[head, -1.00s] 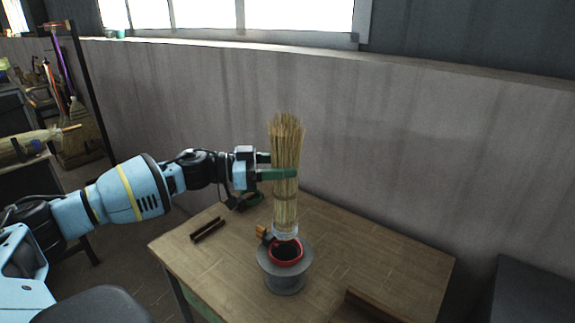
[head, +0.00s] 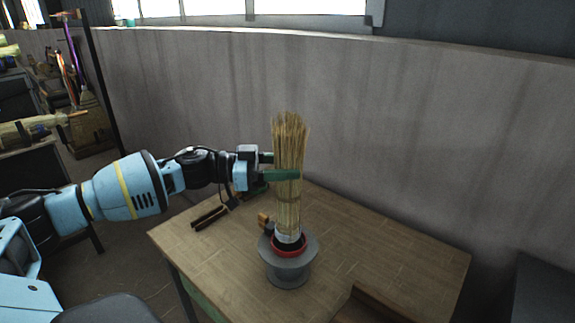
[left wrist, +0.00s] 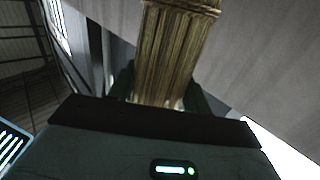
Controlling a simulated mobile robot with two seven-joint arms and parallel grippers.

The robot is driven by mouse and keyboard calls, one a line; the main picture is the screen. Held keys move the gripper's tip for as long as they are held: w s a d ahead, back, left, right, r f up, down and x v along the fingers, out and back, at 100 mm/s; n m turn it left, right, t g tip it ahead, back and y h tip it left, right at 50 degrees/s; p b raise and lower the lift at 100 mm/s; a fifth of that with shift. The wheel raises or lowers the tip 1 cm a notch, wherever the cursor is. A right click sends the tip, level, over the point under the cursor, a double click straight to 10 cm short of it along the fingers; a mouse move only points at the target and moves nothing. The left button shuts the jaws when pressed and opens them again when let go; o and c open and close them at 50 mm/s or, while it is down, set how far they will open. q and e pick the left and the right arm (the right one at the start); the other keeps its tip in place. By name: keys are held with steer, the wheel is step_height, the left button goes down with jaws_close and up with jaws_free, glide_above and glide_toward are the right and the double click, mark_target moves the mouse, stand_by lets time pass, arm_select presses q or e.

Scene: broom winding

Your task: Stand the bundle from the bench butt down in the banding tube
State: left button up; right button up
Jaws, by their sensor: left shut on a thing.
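The straw bundle (head: 289,200) stands upright in the head view, bristles up. My left gripper (head: 288,175) is shut on it a little above its middle. Its pale banded butt (head: 288,237) is at the red-rimmed mouth of the grey banding tube (head: 288,266), toward the back of the opening. I cannot tell how far the butt is inside. The left wrist view shows the bundle (left wrist: 172,55) between the green fingers. My right gripper is not in view.
The tube stands on a wooden table (head: 390,248). A dark tool (head: 208,217) and a small brown block (head: 264,220) lie nearby. A wooden tray edge (head: 370,303) is at the front right. A grey wall (head: 400,110) stands behind the table.

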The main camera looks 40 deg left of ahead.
mark_target(284, 202)
arm_select(q)
steer(key=shift+f, duration=0.45)
steer(key=shift+f+b, duration=0.6)
steer(key=shift+f, duration=1.25)
steer(key=shift+f+b, duration=0.4)
steer(key=shift+f, duration=2)
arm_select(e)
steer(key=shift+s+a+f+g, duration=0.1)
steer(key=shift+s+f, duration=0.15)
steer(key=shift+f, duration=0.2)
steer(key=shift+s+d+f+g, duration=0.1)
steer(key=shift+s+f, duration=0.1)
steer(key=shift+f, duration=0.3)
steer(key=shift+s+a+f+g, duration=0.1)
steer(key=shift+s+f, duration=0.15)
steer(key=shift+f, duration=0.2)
arm_select(q)
steer(key=o, duration=1)
steer(key=shift+o, duration=0.2)
steer(key=shift+a, duration=0.1)
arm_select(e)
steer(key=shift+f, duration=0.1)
